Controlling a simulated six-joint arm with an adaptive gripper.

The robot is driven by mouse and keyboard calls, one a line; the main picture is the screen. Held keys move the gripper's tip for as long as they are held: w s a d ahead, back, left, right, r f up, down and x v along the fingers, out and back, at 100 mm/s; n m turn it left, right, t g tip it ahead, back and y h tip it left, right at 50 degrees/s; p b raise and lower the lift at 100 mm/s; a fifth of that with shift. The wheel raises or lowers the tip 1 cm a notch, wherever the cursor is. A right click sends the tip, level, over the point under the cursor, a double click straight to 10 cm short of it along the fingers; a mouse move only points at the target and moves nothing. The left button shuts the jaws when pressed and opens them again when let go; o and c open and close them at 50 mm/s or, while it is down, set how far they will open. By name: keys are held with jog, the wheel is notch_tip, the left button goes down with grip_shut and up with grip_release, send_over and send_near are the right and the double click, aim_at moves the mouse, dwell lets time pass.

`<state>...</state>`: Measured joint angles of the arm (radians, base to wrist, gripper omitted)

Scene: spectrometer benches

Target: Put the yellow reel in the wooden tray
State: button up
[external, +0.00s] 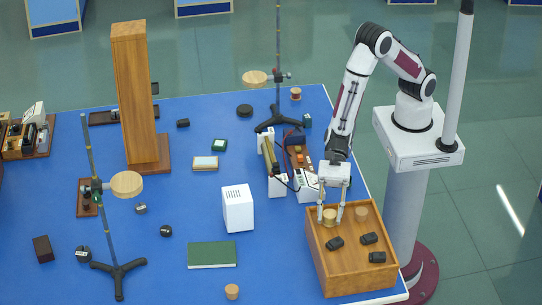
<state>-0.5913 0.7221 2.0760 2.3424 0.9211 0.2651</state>
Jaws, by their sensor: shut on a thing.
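The yellow reel (330,217) is a small golden cylinder between the fingers of my gripper (330,220). My gripper points down and is shut on it, at the far left part of the wooden tray (350,280). The reel is within the tray's outline in the external view. I cannot tell whether it touches the tray's floor or hangs just above it. The tray is an open brown box at the front right corner of the blue table.
In the tray are several black blocks (369,238) and a tan cylinder (361,213). An instrument with white ends (306,186) stands just behind the tray. A white box (237,208), a green book (212,255) and another tan cylinder (232,292) lie to the left.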

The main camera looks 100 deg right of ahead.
jog(key=shift+f, duration=0.1)
jog(key=o, duration=1)
jog(key=shift+r+v, duration=0.1)
jog(key=shift+v, duration=1.8)
jog(key=shift+r+v, duration=0.15)
jog(key=shift+v, duration=1.75)
jog(key=shift+a, duration=0.1)
